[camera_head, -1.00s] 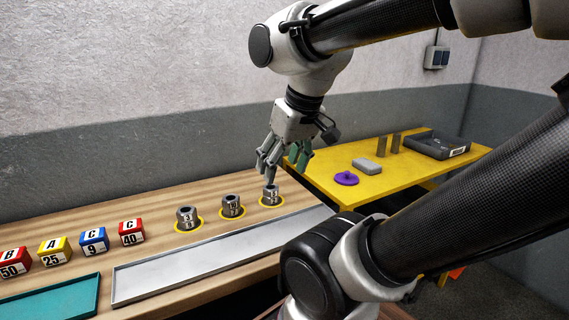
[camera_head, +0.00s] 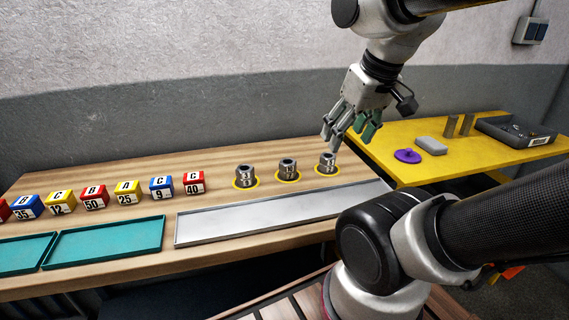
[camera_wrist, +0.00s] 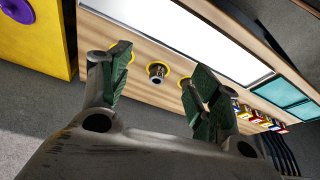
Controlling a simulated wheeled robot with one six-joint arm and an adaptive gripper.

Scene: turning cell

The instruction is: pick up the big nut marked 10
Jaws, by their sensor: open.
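Three grey nut stacks stand on yellow-ringed spots on the wooden bench in the head view: a left one (camera_head: 245,178), a middle one (camera_head: 288,170) and a right one (camera_head: 327,163). Each has a narrower part on a wider base. Their marks are too small to read surely; the middle one's upper mark looks like 10. My gripper (camera_head: 348,138) is open and empty, above and behind the right stack in the head view. In the wrist view the middle stack (camera_wrist: 157,73) shows between my open fingers (camera_wrist: 162,75), some way off. The fingers partly hide the outer two.
A white tray (camera_head: 280,214) lies in front of the stacks, with teal trays (camera_head: 108,242) to its left. Several numbered blocks (camera_head: 128,194) line the bench. The yellow table (camera_head: 440,178) at right holds a purple knobbed disc (camera_head: 407,156), a grey block (camera_head: 431,145) and a dark bin (camera_head: 520,138).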

